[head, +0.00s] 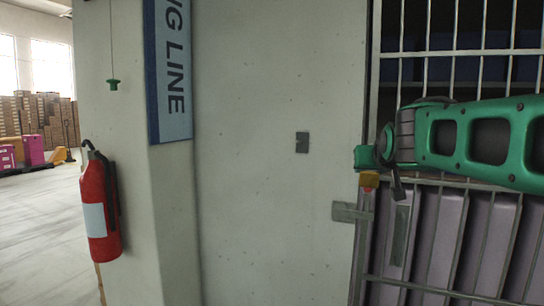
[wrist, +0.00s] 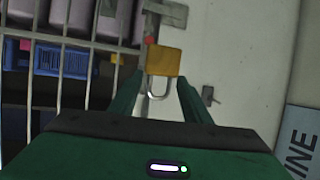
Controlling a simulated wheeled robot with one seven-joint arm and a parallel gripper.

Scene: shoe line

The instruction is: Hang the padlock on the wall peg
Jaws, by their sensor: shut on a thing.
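My gripper (head: 366,158) is at the edge of the wire cage, with its fingers pointing left. It is shut on the brass padlock (head: 370,179), whose body shows just below the fingertips. In the wrist view the padlock (wrist: 164,61) sits between the fingertips (wrist: 160,76), with its steel shackle toward the palm. The wall peg (head: 302,142) is a small dark grey fitting on the pale wall, left of my gripper and apart from the padlock. It also shows in the wrist view (wrist: 209,95), right of the fingers.
The cage door (head: 447,180) with wire bars fills the right, beside my arm. A grey latch plate (head: 350,212) sits at its edge, close below the padlock. A blue sign (head: 171,70) and a red fire extinguisher (head: 98,208) are at left. The wall around the peg is clear.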

